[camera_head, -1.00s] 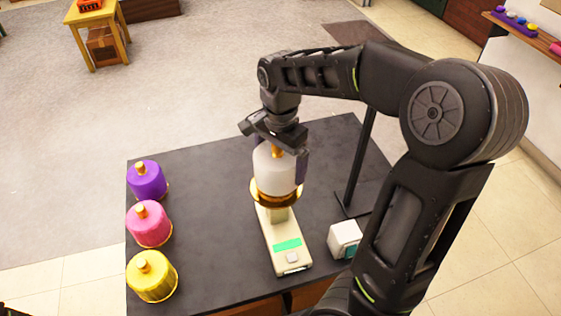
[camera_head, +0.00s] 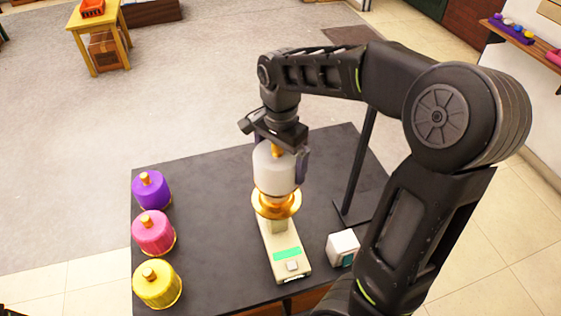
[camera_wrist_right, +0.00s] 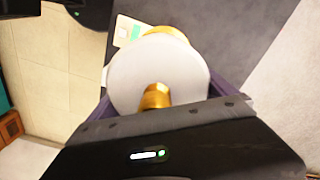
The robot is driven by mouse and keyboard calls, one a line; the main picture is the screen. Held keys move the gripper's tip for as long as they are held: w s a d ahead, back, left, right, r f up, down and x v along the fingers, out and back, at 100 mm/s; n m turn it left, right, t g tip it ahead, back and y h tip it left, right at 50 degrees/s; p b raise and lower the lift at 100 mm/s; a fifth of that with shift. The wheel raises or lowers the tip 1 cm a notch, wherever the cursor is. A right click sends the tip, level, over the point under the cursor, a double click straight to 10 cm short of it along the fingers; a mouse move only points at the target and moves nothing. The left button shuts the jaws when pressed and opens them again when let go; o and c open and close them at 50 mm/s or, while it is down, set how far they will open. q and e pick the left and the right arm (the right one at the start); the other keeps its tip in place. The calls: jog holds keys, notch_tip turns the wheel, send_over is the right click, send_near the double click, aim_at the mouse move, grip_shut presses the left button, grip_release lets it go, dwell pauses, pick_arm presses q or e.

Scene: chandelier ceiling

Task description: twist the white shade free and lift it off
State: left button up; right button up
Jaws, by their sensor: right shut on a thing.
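The white shade (camera_head: 273,170) is a smooth cylinder with a gold knob on top. It is upright above the gold dish (camera_head: 276,206) of a cream stand with a green panel (camera_head: 285,250). Its lower edge shows slightly above the dish; I cannot tell whether they still touch. My right gripper (camera_head: 278,163) comes from above and is shut on the shade's sides. In the right wrist view the shade (camera_wrist_right: 150,70) sits between the fingers, its knob (camera_wrist_right: 155,97) toward the palm, with some gold beyond it. My left gripper is not in view.
Purple (camera_head: 151,190), pink (camera_head: 153,232) and yellow (camera_head: 157,284) shades with gold knobs stand along the left of the dark table (camera_head: 215,205). A small white cube (camera_head: 342,246) and a dark post (camera_head: 357,165) are at the right. The table between coloured shades and stand is clear.

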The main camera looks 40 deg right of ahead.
jog(key=shift+r, duration=1.2)
